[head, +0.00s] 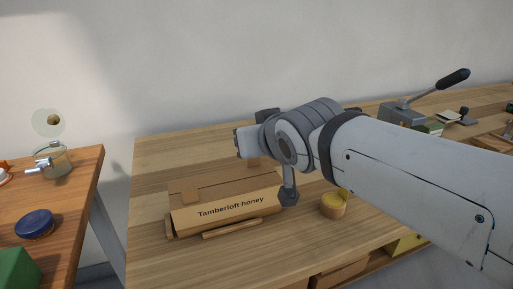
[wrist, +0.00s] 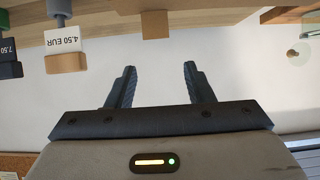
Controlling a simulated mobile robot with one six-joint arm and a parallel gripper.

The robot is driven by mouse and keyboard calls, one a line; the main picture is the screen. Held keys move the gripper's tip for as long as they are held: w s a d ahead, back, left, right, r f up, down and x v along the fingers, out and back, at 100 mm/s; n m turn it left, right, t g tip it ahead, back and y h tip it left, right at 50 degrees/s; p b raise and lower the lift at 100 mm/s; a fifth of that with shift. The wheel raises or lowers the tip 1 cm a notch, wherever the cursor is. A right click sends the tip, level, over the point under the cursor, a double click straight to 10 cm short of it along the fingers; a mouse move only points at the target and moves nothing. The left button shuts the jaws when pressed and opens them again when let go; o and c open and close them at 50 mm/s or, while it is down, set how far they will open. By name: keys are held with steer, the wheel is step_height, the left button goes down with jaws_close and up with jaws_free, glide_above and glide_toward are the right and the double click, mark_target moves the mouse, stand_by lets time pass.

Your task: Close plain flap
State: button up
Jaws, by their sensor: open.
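A tan cardboard box (head: 228,211) marked "Tamberloft honey" sits on the wooden table in the head view. Its lettered front panel leans back, and a plain tan panel (head: 225,183) shows behind it. I cannot tell for sure which part is the plain flap. My gripper (wrist: 158,72) is open in the wrist view, with nothing between its fingers. In the head view my wrist is above and behind the box's right half. My fingers are not clear there.
A lever press (head: 405,112) is at the back right. A left table holds a glass jar (head: 52,160) and a blue lid (head: 35,223).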

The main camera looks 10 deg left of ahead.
step_height(320, 180, up, 6)
steer(key=shift+f+p, duration=0.25)
steer(key=shift+p, duration=0.45)
